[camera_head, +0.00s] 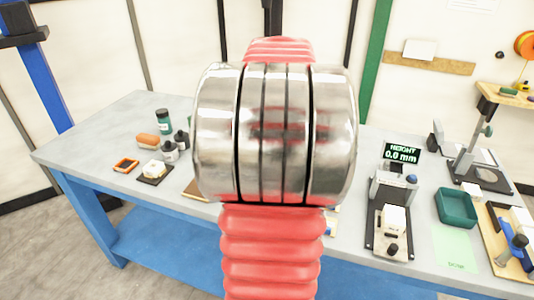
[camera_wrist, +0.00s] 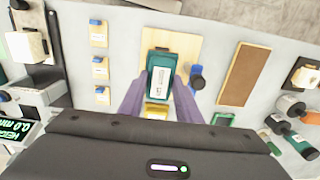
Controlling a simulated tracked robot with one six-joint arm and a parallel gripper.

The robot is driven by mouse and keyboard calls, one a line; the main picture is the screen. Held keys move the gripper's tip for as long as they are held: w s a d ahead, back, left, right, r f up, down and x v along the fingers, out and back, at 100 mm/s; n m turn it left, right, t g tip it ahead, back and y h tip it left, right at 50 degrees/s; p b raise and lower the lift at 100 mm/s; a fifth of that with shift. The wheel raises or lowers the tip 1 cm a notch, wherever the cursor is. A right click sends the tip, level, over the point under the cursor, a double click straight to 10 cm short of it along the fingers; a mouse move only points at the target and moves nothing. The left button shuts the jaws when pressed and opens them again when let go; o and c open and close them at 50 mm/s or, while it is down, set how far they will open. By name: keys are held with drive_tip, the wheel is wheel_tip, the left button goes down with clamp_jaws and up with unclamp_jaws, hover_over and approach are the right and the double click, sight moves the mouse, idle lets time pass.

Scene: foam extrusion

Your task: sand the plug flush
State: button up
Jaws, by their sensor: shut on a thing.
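In the wrist view, my gripper (camera_wrist: 163,88) points at the bench with its two purple fingers. It is shut on a teal block (camera_wrist: 176,42) with a white labelled face, which sits between the fingers over a pale wooden board (camera_wrist: 193,22). A small yellow piece (camera_wrist: 156,111) shows between the fingers, nearer the palm. I cannot make out a plug or its surface. In the head view, my arm covers the middle of the bench and hides the gripper and the block.
A dark-blue knob (camera_wrist: 197,82) stands right beside the fingers. A brown framed panel (camera_wrist: 240,75) lies further right, and several small blue-topped pieces (camera_wrist: 99,68) lie left. The head view shows a height display (camera_head: 402,153) reading 0.0 mm and a teal bin (camera_head: 456,207) on the bench's right.

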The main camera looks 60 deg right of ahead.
drive_tip(key=shift+w+f, duration=0.1)
drive_tip(key=shift+w, duration=0.05)
drive_tip(key=shift+f, duration=2.8)
drive_tip(key=shift+f, duration=0.55)
drive_tip(key=shift+w+d, duration=0.2)
drive_tip(key=shift+d, duration=1.25)
drive_tip(key=shift+a, duration=0.15)
drive_tip(key=shift+s+a, duration=0.2)
drive_tip(key=shift+a, duration=1.15)
drive_tip(key=shift+f, duration=0.1)
